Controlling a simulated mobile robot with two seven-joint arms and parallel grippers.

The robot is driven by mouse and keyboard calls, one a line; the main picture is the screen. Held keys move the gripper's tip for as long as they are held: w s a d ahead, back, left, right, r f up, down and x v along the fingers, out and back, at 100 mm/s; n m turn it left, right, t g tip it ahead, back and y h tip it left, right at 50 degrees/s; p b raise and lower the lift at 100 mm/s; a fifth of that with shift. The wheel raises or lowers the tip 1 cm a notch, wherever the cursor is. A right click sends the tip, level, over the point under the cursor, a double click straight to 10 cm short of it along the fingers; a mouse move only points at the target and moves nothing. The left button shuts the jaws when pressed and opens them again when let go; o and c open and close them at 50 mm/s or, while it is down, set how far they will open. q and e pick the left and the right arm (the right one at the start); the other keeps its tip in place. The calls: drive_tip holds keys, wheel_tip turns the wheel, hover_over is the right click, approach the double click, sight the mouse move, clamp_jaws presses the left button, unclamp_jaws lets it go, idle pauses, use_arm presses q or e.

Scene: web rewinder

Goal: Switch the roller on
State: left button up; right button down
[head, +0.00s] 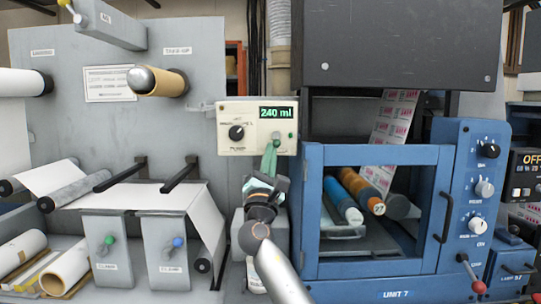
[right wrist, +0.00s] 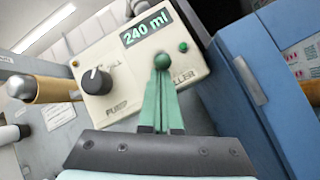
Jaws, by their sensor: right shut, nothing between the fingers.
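A cream control box (head: 233,142) with a green "240 ml" display (head: 275,113) stands in the middle of the head view. In the right wrist view the box (right wrist: 120,68) has a black pump knob (right wrist: 97,80) on the left. A dark green ball-tipped roller switch (right wrist: 162,61) is on the right, its label partly hidden by my fingers. My right gripper (head: 273,150) is shut and empty, pointing up at the box. In the right wrist view its green fingertips (right wrist: 161,76) overlap the switch's ball; I cannot tell whether they touch. My left gripper is not in view.
A small green lamp (right wrist: 183,47) is at the box's upper right. A blue cabinet (head: 375,270) with a black handle (head: 444,217) stands close to the right. A cardboard-cored spindle (head: 158,81) juts out at the left. Two levers, green (head: 109,240) and blue (head: 178,242), stand below.

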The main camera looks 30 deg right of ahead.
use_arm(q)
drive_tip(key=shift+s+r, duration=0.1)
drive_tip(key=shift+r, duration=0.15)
use_arm(e)
drive_tip(key=shift+s+a+r, duration=0.15)
drive_tip(key=shift+s+r, duration=0.05)
drive_tip(key=shift+r, duration=0.15)
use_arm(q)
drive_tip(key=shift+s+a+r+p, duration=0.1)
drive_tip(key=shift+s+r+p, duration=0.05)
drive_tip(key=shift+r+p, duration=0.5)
use_arm(e)
drive_tip(key=shift+s+a+r, duration=0.2)
drive_tip(key=shift+s+r, duration=0.2)
drive_tip(key=shift+r, duration=0.2)
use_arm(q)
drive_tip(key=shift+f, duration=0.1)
use_arm(e)
drive_tip(key=shift+w, duration=0.1)
